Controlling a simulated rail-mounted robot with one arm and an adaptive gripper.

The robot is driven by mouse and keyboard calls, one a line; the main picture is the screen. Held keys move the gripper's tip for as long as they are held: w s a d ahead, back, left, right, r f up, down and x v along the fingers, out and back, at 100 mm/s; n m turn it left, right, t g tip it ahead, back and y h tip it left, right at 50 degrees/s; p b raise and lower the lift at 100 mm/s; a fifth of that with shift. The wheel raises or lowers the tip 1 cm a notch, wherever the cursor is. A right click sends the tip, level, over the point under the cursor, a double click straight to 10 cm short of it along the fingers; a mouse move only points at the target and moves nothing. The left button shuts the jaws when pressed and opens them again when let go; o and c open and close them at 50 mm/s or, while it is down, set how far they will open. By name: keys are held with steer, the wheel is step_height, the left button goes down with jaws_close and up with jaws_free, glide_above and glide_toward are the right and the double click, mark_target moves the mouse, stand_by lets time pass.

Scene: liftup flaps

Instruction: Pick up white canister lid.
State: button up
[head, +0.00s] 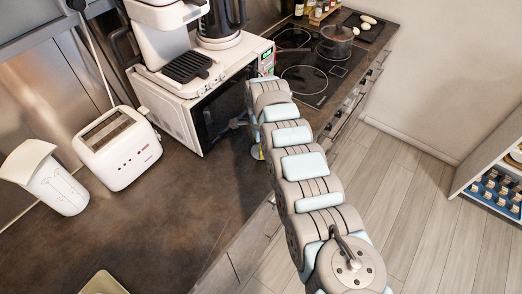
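A white canister (62,190) stands upright on the brown counter at the far left, beside the toaster. A wide, pale, angular top piece (27,160) sits on it and looks like its lid; I cannot tell how it is seated. My arm reaches from the lower right up to the front of the white microwave. My gripper (243,128) shows only in small part there, mostly hidden by my arm, well to the right of the canister. Whether it is open or shut does not show, and I see nothing held.
A white toaster (117,147) stands between the canister and the microwave (181,114). A coffee machine (172,38) and dark kettle (222,20) are on the microwave. A pale tray-like item (103,284) is at the bottom edge. The middle counter is clear.

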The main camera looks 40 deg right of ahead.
jaws_close()
